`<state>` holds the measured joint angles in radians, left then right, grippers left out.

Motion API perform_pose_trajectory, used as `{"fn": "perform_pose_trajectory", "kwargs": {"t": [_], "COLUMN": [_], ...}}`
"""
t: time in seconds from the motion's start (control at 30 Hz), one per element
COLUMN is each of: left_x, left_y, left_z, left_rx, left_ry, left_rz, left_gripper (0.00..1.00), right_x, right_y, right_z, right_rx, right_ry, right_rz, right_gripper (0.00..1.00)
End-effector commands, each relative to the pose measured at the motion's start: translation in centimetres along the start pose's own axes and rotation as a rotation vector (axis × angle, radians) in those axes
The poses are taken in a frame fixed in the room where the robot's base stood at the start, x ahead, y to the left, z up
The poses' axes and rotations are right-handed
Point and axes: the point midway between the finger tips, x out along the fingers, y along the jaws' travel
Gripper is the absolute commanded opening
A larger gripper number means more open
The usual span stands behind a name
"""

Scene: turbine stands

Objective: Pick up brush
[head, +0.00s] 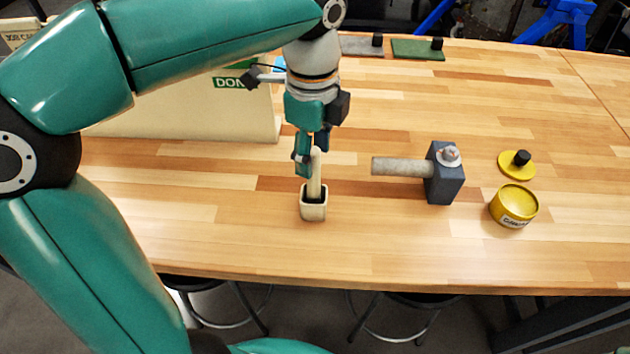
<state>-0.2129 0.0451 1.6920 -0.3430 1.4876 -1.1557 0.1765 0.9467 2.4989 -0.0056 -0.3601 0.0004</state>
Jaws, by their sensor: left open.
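The brush (315,176) stands upright in a small cream holder (313,209) on the wooden table, with its pale handle pointing up. Its lower end is hidden inside the holder. My left gripper (308,163) points down at the handle from above and behind, with its fingers beside the upper part of the handle. It is open. Whether a finger touches the handle cannot be told. My right gripper is not in view.
A grey block with a cylindrical bar (444,178) stands right of the holder. Further right are an open yellow tin (514,206) and its yellow lid (515,168). A cream box (190,110) stands behind my left arm. The table's front edge (400,286) is clear.

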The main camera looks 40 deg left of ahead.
Motion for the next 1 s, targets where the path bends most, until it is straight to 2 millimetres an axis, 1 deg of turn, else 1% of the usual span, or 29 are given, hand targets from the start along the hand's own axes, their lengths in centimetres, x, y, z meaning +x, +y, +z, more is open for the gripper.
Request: {"fn": "perform_pose_trajectory", "kwargs": {"t": [0.17,0.43,0.53,0.73,0.77,1.0], "left_x": [1.1,4.8,5.3,5.4,5.4,5.4], "left_y": [-0.1,-0.4,-0.4,-0.4,-0.4,-0.4], "left_z": [0.0,-0.2,-0.3,-0.2,-0.2,-0.2], "left_rx": [-0.001,-0.001,-0.001,-0.001,-0.002,-0.002], "left_ry": [-0.001,0.000,0.001,0.001,0.001,0.001], "left_rz": [0.002,0.002,-0.001,-0.001,-0.001,-0.001], "left_gripper": [0.52,0.52,0.52,0.52,0.51,0.11], "right_x": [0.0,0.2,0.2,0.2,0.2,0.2], "right_y": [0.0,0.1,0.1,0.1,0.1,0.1], "right_z": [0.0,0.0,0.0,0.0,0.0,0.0], "right_rx": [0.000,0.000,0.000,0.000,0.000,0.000], "right_ry": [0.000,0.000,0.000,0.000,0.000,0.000], "right_rz": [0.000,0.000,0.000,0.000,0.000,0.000], "right_gripper": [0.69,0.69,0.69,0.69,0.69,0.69]}}
